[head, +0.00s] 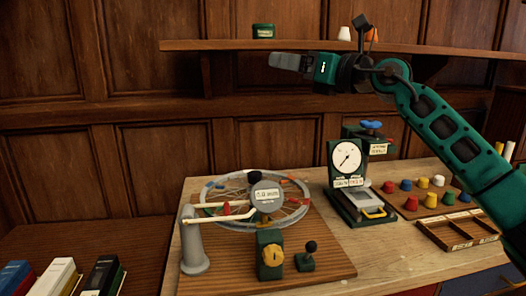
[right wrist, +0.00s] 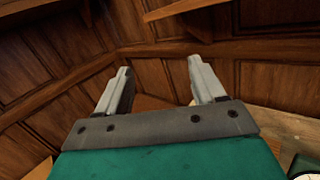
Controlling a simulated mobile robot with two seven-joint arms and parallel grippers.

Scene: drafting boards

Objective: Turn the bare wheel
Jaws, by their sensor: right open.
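The bare wheel (head: 298,212) is a spoked rim lying flat on a wooden board (head: 330,262) on the bench. A dark knob with a labelled plate stands over its middle, and pale rods cross its left part. My right gripper (head: 274,60) is up near the shelf, high above the wheel and apart from it, pointing left. In the right wrist view its two grey fingers (right wrist: 160,85) stand apart with nothing between them. My left gripper is not in view.
A dial gauge (head: 347,157) stands right of the wheel, with coloured pegs (head: 437,181) and a wooden tray (head: 458,231) further right. A grey post (head: 193,240) and a yellow-knobbed block (head: 270,256) stand at the board's front. A shelf (head: 230,45) runs along the panelled wall.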

